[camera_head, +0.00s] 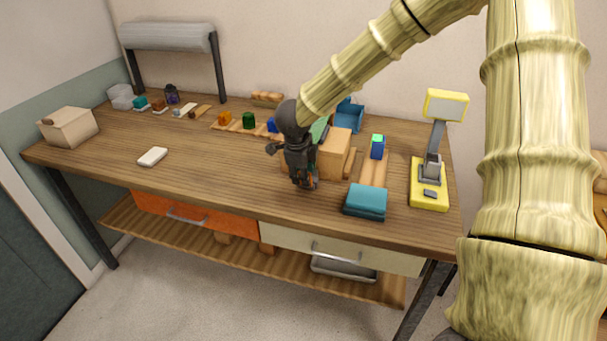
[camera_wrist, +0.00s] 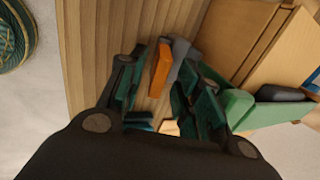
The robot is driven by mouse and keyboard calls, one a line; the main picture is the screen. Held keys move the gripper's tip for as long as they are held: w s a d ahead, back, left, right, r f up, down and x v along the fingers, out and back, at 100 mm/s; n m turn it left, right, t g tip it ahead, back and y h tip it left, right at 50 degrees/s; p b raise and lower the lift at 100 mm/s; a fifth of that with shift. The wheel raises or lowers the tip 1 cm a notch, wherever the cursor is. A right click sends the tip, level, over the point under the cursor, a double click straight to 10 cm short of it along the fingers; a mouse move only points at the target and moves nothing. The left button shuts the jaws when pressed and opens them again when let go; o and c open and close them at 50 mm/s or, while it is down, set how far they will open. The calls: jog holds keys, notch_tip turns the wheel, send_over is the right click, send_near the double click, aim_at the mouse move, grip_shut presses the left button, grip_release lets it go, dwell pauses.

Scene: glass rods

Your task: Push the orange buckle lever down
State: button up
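The orange buckle lever (camera_wrist: 160,71) shows in the wrist view as a small orange bar beside a grey part (camera_wrist: 181,62). A bit of orange also shows by the fingertips in the head view (camera_head: 311,182). My gripper (camera_head: 303,181) points down at the front side of a wooden box (camera_head: 335,153). In the wrist view, my gripper (camera_wrist: 160,88) has its fingers apart, with the lever in view between and beyond them. I cannot tell whether a finger touches the lever. A green part (camera_wrist: 262,110) is on the box side at the right.
A teal box (camera_head: 366,200) stands at the front right, near a yellow stand (camera_head: 430,190) and a blue-green block (camera_head: 377,146). Small coloured blocks stand behind my gripper. A white item (camera_head: 153,157) lies left, with clear tabletop (camera_head: 220,165) between.

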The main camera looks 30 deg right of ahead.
jog(key=shift+w+d+f, duration=0.15)
jog(key=shift+f, duration=0.55)
grip_shut()
